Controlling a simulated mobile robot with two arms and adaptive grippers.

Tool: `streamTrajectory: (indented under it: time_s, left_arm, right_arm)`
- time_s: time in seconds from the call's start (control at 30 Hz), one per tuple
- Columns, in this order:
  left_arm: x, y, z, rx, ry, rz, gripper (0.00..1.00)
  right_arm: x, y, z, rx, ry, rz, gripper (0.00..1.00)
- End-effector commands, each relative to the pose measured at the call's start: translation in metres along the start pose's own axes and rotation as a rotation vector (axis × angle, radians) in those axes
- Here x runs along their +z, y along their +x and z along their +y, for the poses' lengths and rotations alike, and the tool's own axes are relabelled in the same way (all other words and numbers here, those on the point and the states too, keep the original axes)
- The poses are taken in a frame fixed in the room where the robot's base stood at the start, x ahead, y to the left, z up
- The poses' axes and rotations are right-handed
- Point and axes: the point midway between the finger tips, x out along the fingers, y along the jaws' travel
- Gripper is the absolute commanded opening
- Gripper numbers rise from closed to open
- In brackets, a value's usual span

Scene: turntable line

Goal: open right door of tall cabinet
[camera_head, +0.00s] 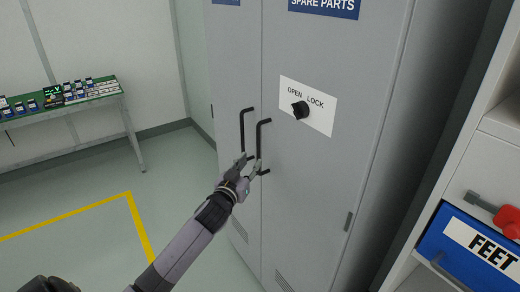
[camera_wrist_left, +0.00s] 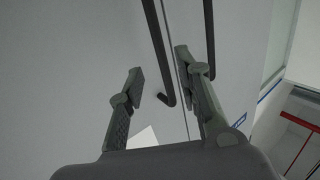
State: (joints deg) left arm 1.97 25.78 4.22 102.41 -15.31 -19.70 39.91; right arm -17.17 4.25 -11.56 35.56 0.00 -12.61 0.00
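The tall grey cabinet has a left door (camera_head: 230,80) and a right door (camera_head: 335,175), both flush at the centre seam. Each door has a black bar handle: the left handle (camera_head: 243,130) and the right handle (camera_head: 259,140). A black knob (camera_head: 300,110) sits on a white OPEN/LOCK plate (camera_head: 318,112) on the right door. My left gripper (camera_head: 249,165) is at the lower end of the handles. In the left wrist view its fingers (camera_wrist_left: 158,75) are apart, with the right handle (camera_wrist_left: 154,35) between them; contact is unclear. The left handle (camera_wrist_left: 209,35) is outside them. My right gripper is not in view.
A white unit with a blue FEET bin (camera_head: 470,250) and a red-and-grey part (camera_head: 495,212) stands at the right. A green-topped table (camera_head: 105,90) with small items is at the left. The floor before the cabinet is clear, with yellow lines (camera_head: 130,200).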

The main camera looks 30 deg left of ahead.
Motion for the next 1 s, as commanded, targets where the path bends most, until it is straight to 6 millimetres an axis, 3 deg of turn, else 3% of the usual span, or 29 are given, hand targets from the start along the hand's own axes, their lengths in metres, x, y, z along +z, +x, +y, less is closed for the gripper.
streamTrajectory:
  time_s: [0.2,0.4,0.87,1.0]
  left_arm:
    - [-0.002,0.044,0.0,-0.001,0.0,0.001,0.31]
    - [0.0,0.069,0.0,-0.001,0.0,0.0,0.31]
    - [0.001,0.08,0.0,0.001,0.0,0.0,0.31]
    - [0.001,0.08,0.0,0.001,0.0,0.0,0.23]
  right_arm:
    - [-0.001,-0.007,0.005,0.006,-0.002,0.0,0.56]
    - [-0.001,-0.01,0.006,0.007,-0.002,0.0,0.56]
    - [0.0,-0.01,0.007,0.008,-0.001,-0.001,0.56]
    - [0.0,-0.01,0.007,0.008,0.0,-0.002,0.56]
